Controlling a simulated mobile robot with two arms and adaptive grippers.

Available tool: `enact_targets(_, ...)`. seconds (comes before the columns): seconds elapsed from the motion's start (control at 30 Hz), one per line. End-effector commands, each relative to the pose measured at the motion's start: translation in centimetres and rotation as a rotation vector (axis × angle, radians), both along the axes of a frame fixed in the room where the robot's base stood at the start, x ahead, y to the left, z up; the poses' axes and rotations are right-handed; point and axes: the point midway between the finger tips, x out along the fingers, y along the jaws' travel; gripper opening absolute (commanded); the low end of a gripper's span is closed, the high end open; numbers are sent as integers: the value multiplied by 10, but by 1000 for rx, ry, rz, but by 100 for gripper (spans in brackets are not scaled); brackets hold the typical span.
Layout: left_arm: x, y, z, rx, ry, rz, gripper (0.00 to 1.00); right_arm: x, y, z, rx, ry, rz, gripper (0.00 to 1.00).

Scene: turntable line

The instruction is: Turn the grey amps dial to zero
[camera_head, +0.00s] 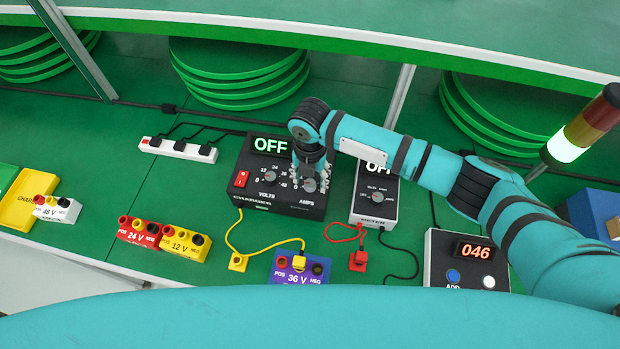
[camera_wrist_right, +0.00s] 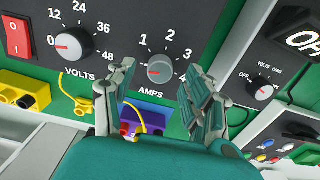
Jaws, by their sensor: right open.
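The grey amps dial (camera_wrist_right: 160,68) is on the front of the black charger (camera_head: 255,196), at the right. In the head view the dial (camera_head: 309,185) is partly covered by my right gripper (camera_head: 310,172). In the right wrist view my right gripper (camera_wrist_right: 165,97) is open, its two fingers either side of the dial and apart from it. The dial's red mark seems to lie on its left side; the exact reading is unclear. My left gripper is not in view.
The volts dial (camera_wrist_right: 72,43) and red switch (camera_wrist_right: 16,36) are left of the amps dial. A meter (camera_head: 374,198) stands to the right. A purple 36 V battery (camera_head: 288,272) with a yellow plug lies in front. Yellow, red and black cables run across the table.

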Motion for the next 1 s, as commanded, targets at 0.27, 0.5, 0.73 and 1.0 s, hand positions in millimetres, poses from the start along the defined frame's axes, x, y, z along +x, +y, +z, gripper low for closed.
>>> enact_targets(0.27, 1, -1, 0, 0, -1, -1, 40, 1, 0, 60, 1, -5, 3, 53)
enact_targets(0.5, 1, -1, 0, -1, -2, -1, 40, 1, 0, 96, 0, -3, 1, 53)
enact_targets(0.73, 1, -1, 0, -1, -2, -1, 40, 0, 0, 105, 0, -1, 0, 53)
enact_targets(1.0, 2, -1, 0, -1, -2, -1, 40, 0, 0, 105, 0, -1, 1, 53)
